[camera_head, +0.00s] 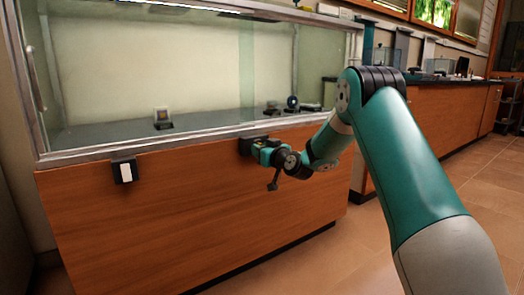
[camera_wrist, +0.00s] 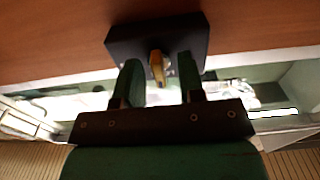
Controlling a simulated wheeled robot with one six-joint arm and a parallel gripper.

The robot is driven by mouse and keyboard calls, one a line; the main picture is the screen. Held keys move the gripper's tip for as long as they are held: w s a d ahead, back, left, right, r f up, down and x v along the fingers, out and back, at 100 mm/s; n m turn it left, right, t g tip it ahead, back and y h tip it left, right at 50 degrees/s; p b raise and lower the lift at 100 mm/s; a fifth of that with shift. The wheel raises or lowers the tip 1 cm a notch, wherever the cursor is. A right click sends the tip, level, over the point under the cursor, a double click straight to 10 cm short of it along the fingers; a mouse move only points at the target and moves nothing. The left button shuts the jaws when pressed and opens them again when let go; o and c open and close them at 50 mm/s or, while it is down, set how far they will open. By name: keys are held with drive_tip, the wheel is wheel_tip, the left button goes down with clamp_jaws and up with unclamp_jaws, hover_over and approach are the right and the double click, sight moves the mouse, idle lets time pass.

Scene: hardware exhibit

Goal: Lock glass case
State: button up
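The glass case (camera_head: 205,136) has a metal-framed glass front above a wooden base. A small black lock box (camera_head: 244,146) is on the base just under the glass, at the right. In the wrist view, the black lock box (camera_wrist: 120,43) fills the top middle, with a brass-coloured key or knob (camera_wrist: 157,68) sticking out of it. My gripper (camera_head: 262,150) is at the lock box. In the wrist view my gripper (camera_wrist: 159,70) has its two green fingers apart, one on each side of the brass piece, with gaps showing. The lock's face is partly hidden in the head view.
A second black box with a white front (camera_head: 125,171) is on the base at the left. Small exhibits (camera_head: 162,118) stand inside the case. A wooden counter (camera_head: 440,115) runs along the back right. The tiled floor (camera_head: 480,185) at the right is clear.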

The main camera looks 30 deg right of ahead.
drive_tip(key=s+b, duration=0.1)
drive_tip(key=s, duration=1.6)
drive_tip(key=shift+s+d, duration=0.2)
drive_tip(key=shift+d, duration=0.1)
